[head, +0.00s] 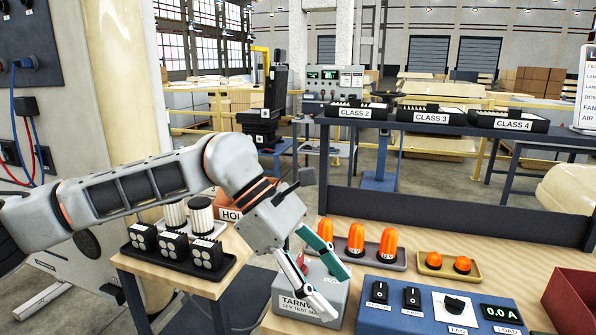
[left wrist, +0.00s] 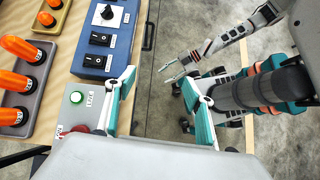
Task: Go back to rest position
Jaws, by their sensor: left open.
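My left gripper (head: 335,293) is open and empty, its teal-and-grey fingers apart. It hangs over the front of a grey box (head: 312,275) labelled "12 V TEST"; I cannot tell if it touches the box. In the left wrist view, the left gripper's fingers (left wrist: 157,90) are spread with only floor and bench edge between them. A grey arm with orange bands, mine, comes in at the right of that view, and its right gripper (left wrist: 182,66) is small there, above the floor. Whether its fingers are open is unclear.
The blue switch panel (head: 395,320) stands on the wooden bench right of the left gripper. Behind it are orange beacons (head: 356,239) in a tray and small amber lamps (head: 462,264). A black tray (head: 178,260) is on the left table. A dark red bin (head: 570,300) is at right.

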